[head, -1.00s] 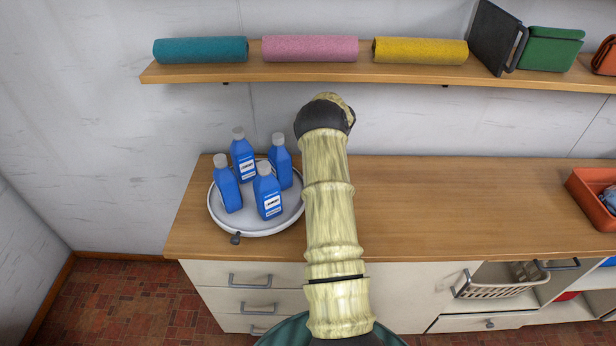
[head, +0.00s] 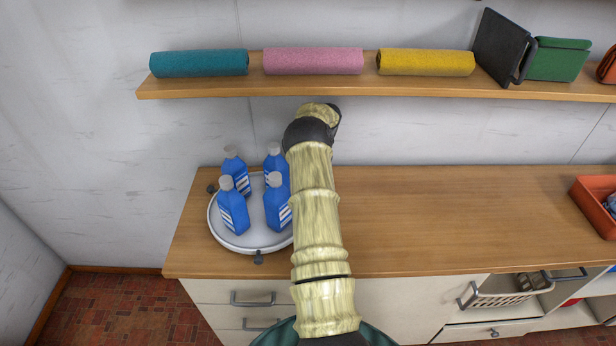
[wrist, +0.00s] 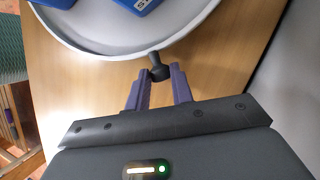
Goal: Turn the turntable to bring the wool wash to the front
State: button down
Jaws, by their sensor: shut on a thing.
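The white round turntable (head: 232,244) stands at the left end of the wooden counter. It carries several alike blue bottles with pale caps, two nearer the front (head: 233,212) (head: 277,208) and two behind (head: 236,176) (head: 274,162). Their labels face right and are too small to read, so I cannot tell which is the wool wash. Dark knobs show on the rim at front (head: 258,257) and left (head: 212,188). My gripper (wrist: 160,82) is shut on a rim knob (wrist: 159,71) in the wrist view; in the head view my arm hides it.
A shelf (head: 200,88) above the counter holds teal, pink and yellow rolls and some folders. The counter right of my arm is clear up to an orange bin (head: 592,207). Drawers and a basket (head: 505,293) are below. The wall is close behind.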

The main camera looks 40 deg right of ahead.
jog(key=shift+a, duration=0.15)
jog(key=c, duration=1.2)
grip_release()
jog(key=shift+w, duration=0.2)
